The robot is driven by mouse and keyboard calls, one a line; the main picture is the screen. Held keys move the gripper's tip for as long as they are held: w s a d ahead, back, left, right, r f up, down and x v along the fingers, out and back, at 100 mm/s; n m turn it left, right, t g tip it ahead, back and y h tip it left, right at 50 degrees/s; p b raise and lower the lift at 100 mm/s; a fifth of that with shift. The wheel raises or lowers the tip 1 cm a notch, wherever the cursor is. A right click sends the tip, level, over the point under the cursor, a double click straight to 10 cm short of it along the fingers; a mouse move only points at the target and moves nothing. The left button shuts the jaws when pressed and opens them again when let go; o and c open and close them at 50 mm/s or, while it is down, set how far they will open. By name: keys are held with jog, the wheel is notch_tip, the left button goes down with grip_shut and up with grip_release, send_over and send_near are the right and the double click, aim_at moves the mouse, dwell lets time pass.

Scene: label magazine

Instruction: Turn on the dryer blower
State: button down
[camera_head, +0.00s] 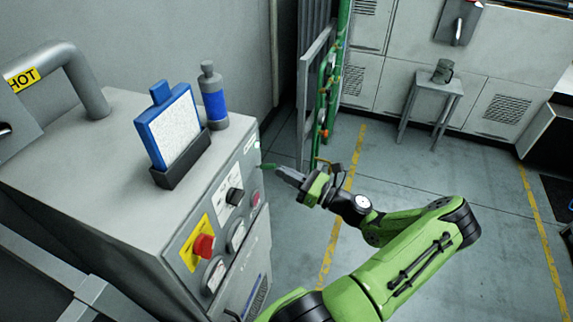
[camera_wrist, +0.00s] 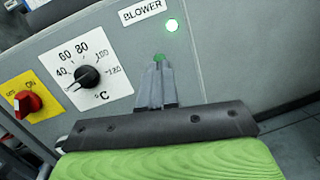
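The dryer is a grey cabinet (camera_head: 100,200) at the left of the head view, with controls on its front panel. In the wrist view, a white BLOWER label (camera_wrist: 142,12) is beside a bright whitish round light (camera_wrist: 171,25). Below them is a small green button (camera_wrist: 159,57). My gripper (camera_head: 279,170) points at this panel, and its two fingers (camera_wrist: 157,70) are together with nothing seen between them. The fingertips are just below the green button in the wrist view and partly cover it. I cannot tell if they touch it.
A temperature dial (camera_wrist: 89,75) and a red switch (camera_wrist: 27,102) on a yellow plate are left of the fingers. A blue-framed panel (camera_head: 172,125) and a bottle (camera_head: 213,100) stand on the cabinet. Open floor (camera_head: 430,180) lies to the right.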

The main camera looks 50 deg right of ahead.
jog(key=shift+w+r+p, duration=0.15)
jog(key=shift+r+p, duration=0.5)
jog(key=shift+p, duration=0.05)
jog(key=shift+r, duration=0.1)
